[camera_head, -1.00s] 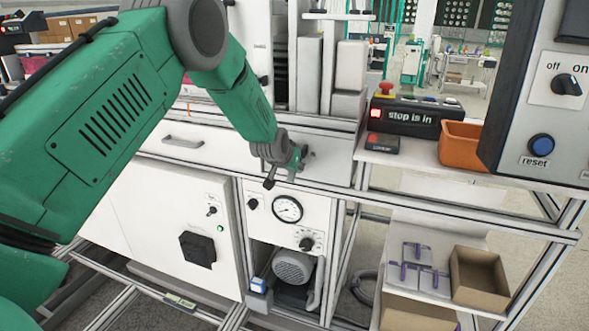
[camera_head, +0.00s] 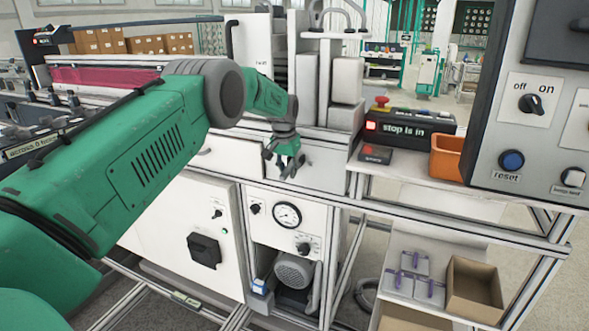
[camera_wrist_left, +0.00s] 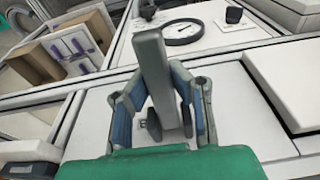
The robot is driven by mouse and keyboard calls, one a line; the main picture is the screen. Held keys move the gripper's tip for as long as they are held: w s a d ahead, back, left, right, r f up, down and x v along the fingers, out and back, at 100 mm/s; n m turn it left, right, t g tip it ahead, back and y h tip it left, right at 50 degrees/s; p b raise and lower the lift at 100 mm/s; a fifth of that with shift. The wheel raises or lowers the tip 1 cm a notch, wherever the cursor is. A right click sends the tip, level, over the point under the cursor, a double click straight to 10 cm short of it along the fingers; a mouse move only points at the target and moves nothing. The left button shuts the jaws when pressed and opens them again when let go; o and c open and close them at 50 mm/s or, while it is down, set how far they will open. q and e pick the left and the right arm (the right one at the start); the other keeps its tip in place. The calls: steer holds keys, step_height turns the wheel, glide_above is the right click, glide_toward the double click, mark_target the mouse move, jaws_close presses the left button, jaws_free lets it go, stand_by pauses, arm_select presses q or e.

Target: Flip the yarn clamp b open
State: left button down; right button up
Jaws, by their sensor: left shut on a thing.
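My left gripper (camera_head: 286,166) is at the white front panel (camera_head: 322,170) above the pressure gauge, its fingers pointing down in the head view. In the left wrist view, my left gripper (camera_wrist_left: 170,120) has its fingers on both sides of an upright grey lever (camera_wrist_left: 154,70), which I take to be yarn clamp b. A dark letter, partly hidden, shows on the white surface behind the lever. In the head view the gripper hides the lever, and I cannot tell its angle there. My right gripper is in neither view.
A pressure gauge (camera_head: 287,215) and knobs sit below the panel. At right are the stop box (camera_head: 410,128), an orange bin (camera_head: 446,158) and a control box (camera_head: 535,145). A cardboard box (camera_head: 474,290) stands on the lower shelf. Frame rails run below the gripper.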

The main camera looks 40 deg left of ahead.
arm_select(q)
steer(key=shift+w+a+r, duration=0.2)
steer(key=shift+r, duration=0.1)
steer(key=c, duration=1.4)
jaws_free()
steer(key=shift+d+f, duration=0.1)
